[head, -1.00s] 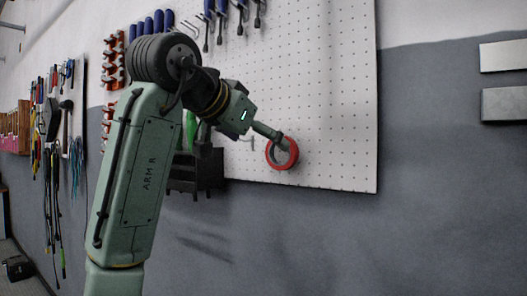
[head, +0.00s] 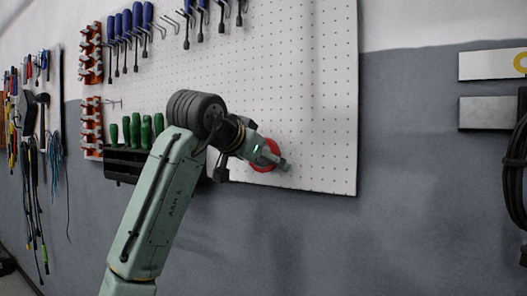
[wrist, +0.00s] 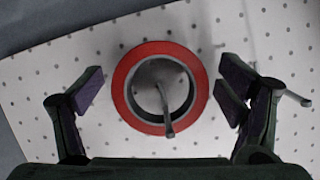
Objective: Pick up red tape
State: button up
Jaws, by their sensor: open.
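The red tape (wrist: 203,84) is a ring with a dark inner core, seen face on in the wrist view. It hangs on a peg (wrist: 165,112) that passes through its hole, against the white pegboard. My gripper (wrist: 160,90) is open, with one finger on each side of the tape and a gap to it on both sides. In the head view the red tape (head: 264,163) is partly covered by my gripper (head: 284,164), which is in front of it near the board's lower right part.
The pegboard (head: 315,95) carries screwdrivers (head: 137,30) above and a black rack (head: 122,160) with green-handled tools to the left. Another bare peg (wrist: 297,98) stands close to the right finger. The board right of the tape is clear.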

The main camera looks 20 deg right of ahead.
jog(key=shift+c, duration=0.2)
jog(key=c, duration=1.2)
